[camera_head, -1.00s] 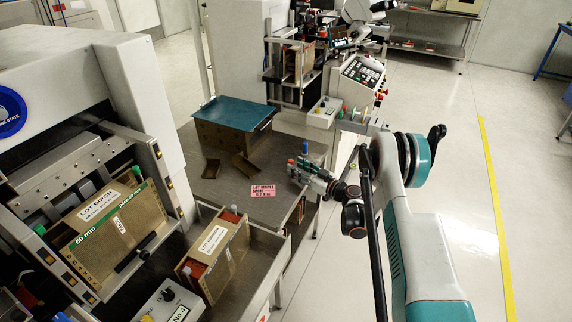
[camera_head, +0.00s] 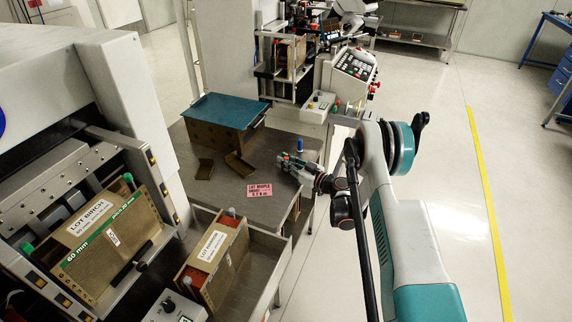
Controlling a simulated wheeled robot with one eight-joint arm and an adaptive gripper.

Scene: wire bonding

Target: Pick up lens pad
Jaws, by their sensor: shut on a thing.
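My gripper (camera_head: 286,161) is above the right part of the grey metal worktable (camera_head: 230,178), reaching in from the right. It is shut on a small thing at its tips. That thing is too small to make out clearly, so I cannot tell by sight that it is the lens pad. No other thing in view can be clearly recognised as a lens pad. A small blue-topped item (camera_head: 300,145) stands just behind the gripper. A pink printed card (camera_head: 259,190) lies flat on the table to the left of and below the gripper.
A brown box with a teal lid (camera_head: 226,110) stands at the table's back. A labelled magazine (camera_head: 213,262) sits in the front bay. A machine (camera_head: 110,70) fills the left. Open floor lies right.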

